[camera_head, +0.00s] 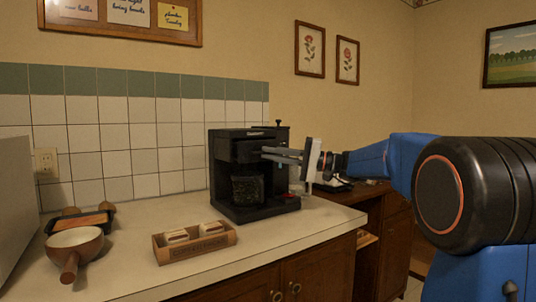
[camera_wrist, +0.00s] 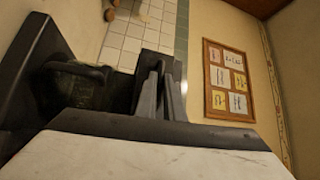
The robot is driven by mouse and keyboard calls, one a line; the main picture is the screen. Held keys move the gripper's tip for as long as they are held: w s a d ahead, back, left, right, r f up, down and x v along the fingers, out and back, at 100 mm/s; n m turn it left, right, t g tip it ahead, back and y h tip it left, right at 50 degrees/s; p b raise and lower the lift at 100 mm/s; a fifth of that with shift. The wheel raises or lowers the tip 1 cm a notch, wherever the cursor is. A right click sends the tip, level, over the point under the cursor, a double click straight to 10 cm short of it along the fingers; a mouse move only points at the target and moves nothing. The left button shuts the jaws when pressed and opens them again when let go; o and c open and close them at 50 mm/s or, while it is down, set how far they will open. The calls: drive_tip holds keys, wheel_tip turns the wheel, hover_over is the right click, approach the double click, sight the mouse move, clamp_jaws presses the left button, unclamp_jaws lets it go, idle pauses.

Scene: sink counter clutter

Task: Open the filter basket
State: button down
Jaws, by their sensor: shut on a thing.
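The black coffee machine (camera_head: 228,150) stands on the counter, with its glass carafe (camera_head: 248,189) in the lower bay. The filter basket (camera_head: 245,152) is the dark upper front part, above the carafe. My gripper (camera_head: 266,152) reaches in from the right at the basket's height, its grey fingers against the machine's front. In the wrist view the fingers of my gripper (camera_wrist: 160,78) are close together against the dark machine, shut on the basket's edge. The exact contact is hidden by the fingers. The carafe (camera_wrist: 85,85) shows dark at left in the wrist view.
A cardboard box (camera_head: 195,243) with small packets lies in front on the counter (camera_head: 130,272). A brown-handled bowl (camera_head: 76,246) and a tray (camera_head: 80,222) are at left. The tiled wall is behind the machine. The counter's front edge runs below my arm.

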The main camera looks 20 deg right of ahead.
drive_tip(key=s+d, duration=0.2)
drive_tip(key=s, duration=0.6)
drive_tip(key=shift+d, duration=0.3)
drive_tip(key=c, duration=1.9)
unclamp_jaws()
drive_tip(key=shift+o, duration=0.2)
drive_tip(key=v, duration=1.7)
drive_tip(key=shift+d, duration=0.2)
drive_tip(key=shift+s+f, duration=0.1)
